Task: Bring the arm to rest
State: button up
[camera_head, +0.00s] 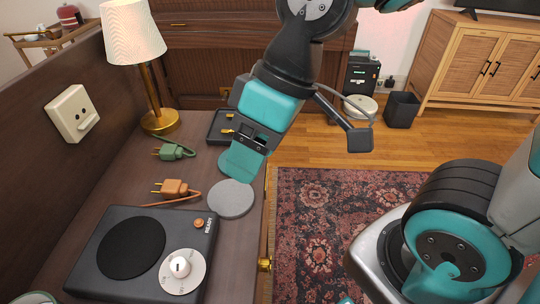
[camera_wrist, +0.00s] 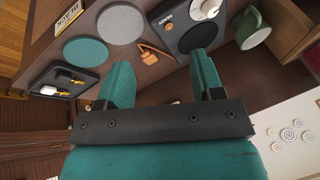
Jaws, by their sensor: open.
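My gripper (camera_head: 246,152) hangs above the right edge of the dark wooden sideboard top, over the teal coaster (camera_head: 236,163). It also shows in the wrist view (camera_wrist: 163,78), where its two teal fingers are spread apart with nothing between them. My arm reaches down from the top of the head view. How far the fingertips are above the surface is hard to tell.
On the sideboard (camera_head: 115,185) are a black hotplate-like device (camera_head: 100,275), a grey coaster (camera_head: 231,198), orange (camera_head: 174,187) and green (camera_head: 175,151) plugs, a black tray (camera_head: 213,134) and a lamp (camera_head: 135,40). A green mug (camera_wrist: 256,30) stands beyond the device. A patterned rug (camera_head: 310,220) covers the floor.

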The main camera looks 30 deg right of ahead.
jog(key=s, duration=0.1)
jog(key=s+d, duration=0.1)
jog(key=s, duration=0.1)
jog(key=shift+m+g+h, duration=0.3)
jog(key=shift+m, duration=0.1)
notch_tip(320, 180, up, 9)
jog(key=p, duration=0.9)
